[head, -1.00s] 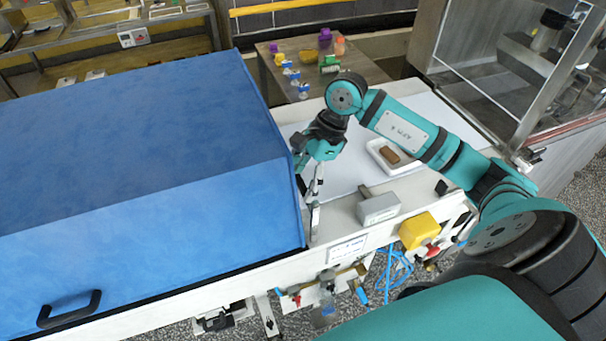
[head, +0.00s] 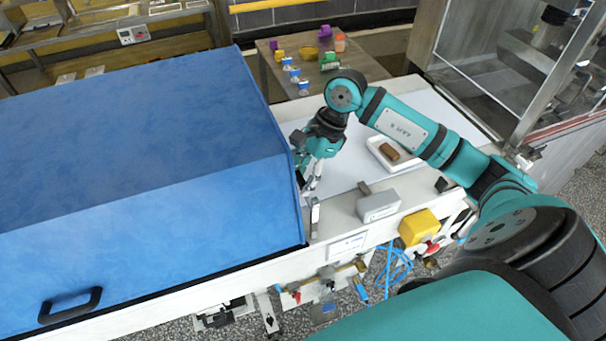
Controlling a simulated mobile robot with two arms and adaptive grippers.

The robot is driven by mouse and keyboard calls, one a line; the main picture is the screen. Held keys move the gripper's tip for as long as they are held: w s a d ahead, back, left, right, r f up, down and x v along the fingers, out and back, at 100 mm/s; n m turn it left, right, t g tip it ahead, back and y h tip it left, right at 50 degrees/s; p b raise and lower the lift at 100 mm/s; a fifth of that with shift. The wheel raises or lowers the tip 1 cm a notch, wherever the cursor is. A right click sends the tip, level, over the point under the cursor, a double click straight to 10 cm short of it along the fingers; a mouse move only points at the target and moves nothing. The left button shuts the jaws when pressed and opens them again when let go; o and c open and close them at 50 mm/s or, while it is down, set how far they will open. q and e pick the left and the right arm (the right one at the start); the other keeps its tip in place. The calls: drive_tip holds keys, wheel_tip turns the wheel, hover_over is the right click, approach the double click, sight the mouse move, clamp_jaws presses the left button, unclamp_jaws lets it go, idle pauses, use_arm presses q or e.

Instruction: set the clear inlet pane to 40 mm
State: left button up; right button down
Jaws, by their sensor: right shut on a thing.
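My right gripper (head: 310,182) is at the inlet end of the blue hood (head: 140,170), close against the hood's right edge. Its fingers point down and are shut on the clear inlet pane at the hood's opening. The pane is see-through and mostly hidden by the gripper and the hood, so its edge and height cannot be read. A narrow upright metal strip (head: 315,218) stands just below the fingertips at the front of the opening. My left gripper is not in view.
A white belt (head: 440,118) runs right from the hood, with a white tray (head: 378,146) holding a brown block (head: 389,151). A side table (head: 290,60) with small items stands behind.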

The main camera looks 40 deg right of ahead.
drive_tip(key=shift+w+r, duration=0.15)
drive_tip(key=shift+r, duration=1.35)
drive_tip(key=c, duration=1.1)
unclamp_jaws()
drive_tip(key=o, duration=0.5)
drive_tip(key=v, duration=1.2)
drive_tip(key=shift+d+f, duration=0.1)
